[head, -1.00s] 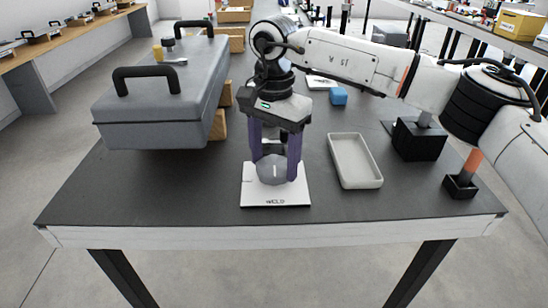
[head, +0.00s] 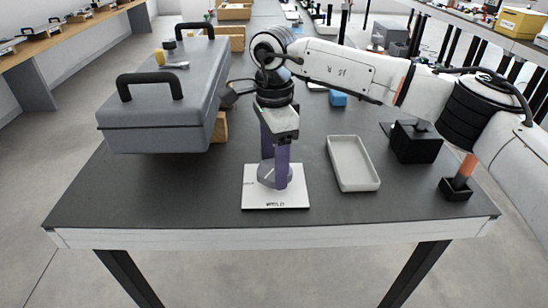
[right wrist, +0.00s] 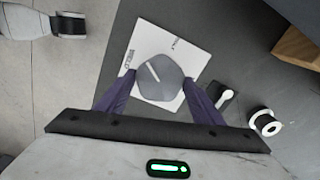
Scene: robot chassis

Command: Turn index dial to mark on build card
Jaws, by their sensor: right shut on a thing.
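The index dial (head: 267,177) is a grey faceted knob on a white plate (head: 291,200) near the table's front edge. The plate has WELD on its front edge and small lettering at other edges. In the right wrist view the dial (right wrist: 160,88) shows a white pointer line, slanting toward the upper left, between WELD at the left edge and lettering at the upper right. My right gripper (head: 275,170) points down, its purple fingers shut on the dial from both sides. A pale card behind my right arm is mostly hidden. My left gripper is not in view.
A large grey case (head: 165,105) with black handles stands at left. A pale empty tray (head: 354,163) lies right of the plate. Black blocks (head: 415,142) and an orange-topped peg (head: 464,168) are farther right. A blue block (head: 338,99) is behind. The front left table is clear.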

